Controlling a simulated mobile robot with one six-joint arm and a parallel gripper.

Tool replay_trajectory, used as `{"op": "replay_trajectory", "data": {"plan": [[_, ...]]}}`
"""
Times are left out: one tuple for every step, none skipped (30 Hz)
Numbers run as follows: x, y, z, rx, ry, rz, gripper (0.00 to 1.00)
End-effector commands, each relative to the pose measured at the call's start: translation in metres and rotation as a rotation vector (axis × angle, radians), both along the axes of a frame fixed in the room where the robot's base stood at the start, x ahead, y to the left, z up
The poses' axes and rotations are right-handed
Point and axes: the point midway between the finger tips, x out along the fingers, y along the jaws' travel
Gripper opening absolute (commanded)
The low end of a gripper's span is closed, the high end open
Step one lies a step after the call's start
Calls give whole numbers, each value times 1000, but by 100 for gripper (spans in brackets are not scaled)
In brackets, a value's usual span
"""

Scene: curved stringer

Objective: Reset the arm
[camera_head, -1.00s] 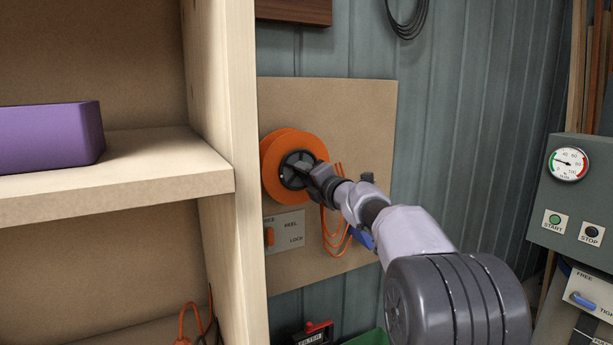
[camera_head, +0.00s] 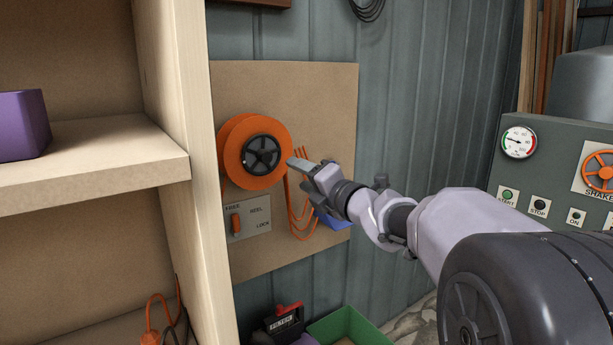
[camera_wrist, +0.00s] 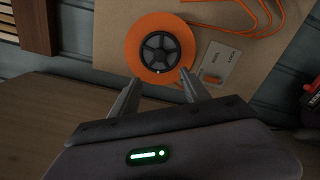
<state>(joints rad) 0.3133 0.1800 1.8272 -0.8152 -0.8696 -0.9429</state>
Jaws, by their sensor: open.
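My gripper (camera_head: 299,166) is at the end of my arm, a little right of the orange cord reel (camera_head: 232,150) in the head view. In the wrist view my gripper (camera_wrist: 159,84) shows two fingers spread apart with nothing between them. The reel (camera_wrist: 133,41) lies beyond the fingertips in that view, with its dark spoked hub facing me. The gripper appears apart from the reel.
The reel hangs on a tan board (camera_head: 325,90) above a FREE/LOCK switch plate (camera_head: 247,217). Wooden shelving (camera_head: 90,165) with a purple bin (camera_head: 22,125) stands left. A green box (camera_head: 350,325) is below. A grey control panel (camera_head: 540,160) is right.

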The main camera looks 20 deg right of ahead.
Motion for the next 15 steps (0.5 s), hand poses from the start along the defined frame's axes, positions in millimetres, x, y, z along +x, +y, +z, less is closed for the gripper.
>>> {"op": "replay_trajectory", "data": {"plan": [[-7,-3,1,0,0,-2,54],[-10,-4,1,0,0,-1,54],[-13,-4,1,1,0,-1,54],[-15,-5,0,1,0,0,54],[-16,-5,0,1,0,0,54],[-17,-5,0,1,0,0,54],[-17,-5,0,0,0,0,54],[-17,-5,0,0,-1,0,54],[-17,-5,0,0,-1,0,54],[-16,-5,0,0,0,0,54],[-16,-5,0,1,0,0,54],[-16,-5,0,1,0,0,54],[-17,-5,1,9,2,-5,54],[-18,-6,3,31,9,-20,54],[-23,-9,6,95,32,-62,54]]}}
